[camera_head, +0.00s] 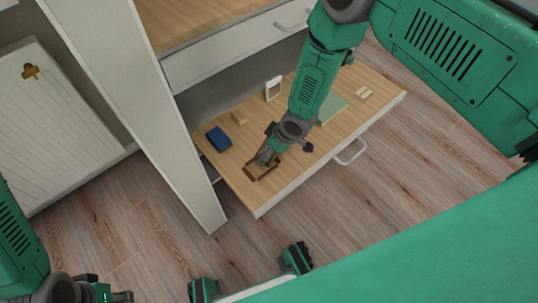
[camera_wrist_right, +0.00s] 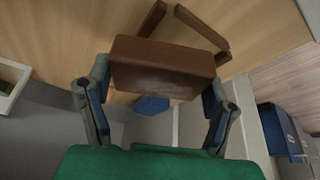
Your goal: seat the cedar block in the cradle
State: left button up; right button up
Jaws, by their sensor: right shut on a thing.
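The cedar block (camera_wrist_right: 160,66), reddish brown, is between the fingers of my right gripper (camera_wrist_right: 155,92) in the right wrist view. The gripper is shut on it. Just beyond the block, dark brown bars of the cradle (camera_wrist_right: 203,27) show on the wooden surface; the block hides part of them. In the head view the cradle (camera_head: 254,174) lies near the front left corner of the pulled-out drawer board, with my right gripper (camera_head: 266,160) over it. Whether the block touches the cradle I cannot tell. My left gripper (camera_head: 118,296) is at the bottom left edge, partly cut off.
On the board (camera_head: 318,160) are a blue box (camera_head: 218,139), a small tan block (camera_head: 239,118), a white frame (camera_head: 273,88), a green flat piece (camera_head: 332,108) and pale small pieces (camera_head: 364,92). A white cabinet side panel (camera_head: 150,110) stands at the left.

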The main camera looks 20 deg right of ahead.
jog(key=shift+f, duration=1.15)
jog(key=shift+b, duration=0.3)
jog(key=shift+f, duration=0.2)
jog(key=o, duration=1.2)
jog(key=shift+f, duration=0.1)
